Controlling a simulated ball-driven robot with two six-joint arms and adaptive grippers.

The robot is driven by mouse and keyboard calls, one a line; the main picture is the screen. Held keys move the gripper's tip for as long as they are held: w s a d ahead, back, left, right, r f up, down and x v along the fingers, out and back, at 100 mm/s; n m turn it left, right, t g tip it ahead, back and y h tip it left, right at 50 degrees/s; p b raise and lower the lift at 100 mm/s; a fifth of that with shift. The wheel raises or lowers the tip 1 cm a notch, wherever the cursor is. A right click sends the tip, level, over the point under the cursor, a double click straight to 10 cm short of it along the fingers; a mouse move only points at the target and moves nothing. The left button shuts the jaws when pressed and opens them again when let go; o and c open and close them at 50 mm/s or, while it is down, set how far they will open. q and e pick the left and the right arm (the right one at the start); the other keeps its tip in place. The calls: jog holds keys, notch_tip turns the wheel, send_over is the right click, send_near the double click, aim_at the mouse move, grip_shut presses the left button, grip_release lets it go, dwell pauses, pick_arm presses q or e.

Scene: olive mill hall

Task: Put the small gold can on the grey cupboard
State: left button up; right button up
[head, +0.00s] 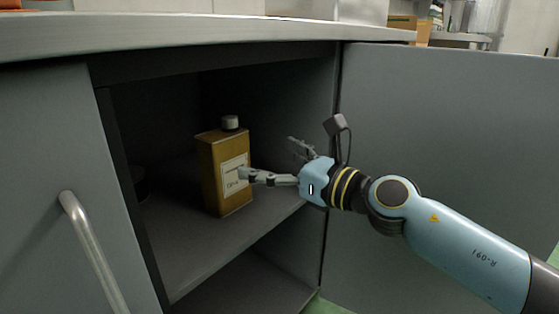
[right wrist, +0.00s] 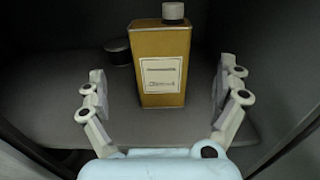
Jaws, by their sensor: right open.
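The small gold can (head: 228,180) stands upright on the inner shelf of the open grey cupboard (head: 40,170). It has a pale label and a grey-white cap. In the right wrist view the gold can (right wrist: 160,65) stands ahead, between the lines of the two spread fingers. My right gripper (head: 268,160) reaches in through the cupboard opening from the right. It is open and empty. In the head view one finger overlaps the can's right edge; I cannot tell whether it touches. The cupboard's light top (head: 200,35) runs above the opening. My left gripper is not in view.
A dark round tin (right wrist: 118,51) stands left of the can, mostly in shadow in the head view. The open door (head: 450,130) is on the right, behind my right arm. A metal handle (head: 92,250) is at the left. A pale box (head: 330,10) stands on the top.

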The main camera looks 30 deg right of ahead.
jog(key=s+d+m+t+h, duration=0.2)
jog(key=s+d+m+h, duration=0.4)
jog(key=m, duration=1)
jog(key=s+d+f+m+g+h, duration=0.4)
jog(key=s+f+m+g+h, duration=0.25)
jog(key=m, duration=0.65)
jog(key=s+a+f+m+g+y, duration=0.3)
jog(key=s+a+f+m+g, duration=0.1)
jog(key=s, duration=0.5)
jog(key=s+a+f+m+g+y, duration=0.3)
jog(key=s+a+f+m+g, duration=0.2)
jog(key=s, duration=0.4)
jog(key=shift+s+a+f+m, duration=0.25)
jog(key=shift+a+f+m, duration=0.2)
jog(key=shift+f, duration=0.3)
jog(key=shift+d, duration=0.1)
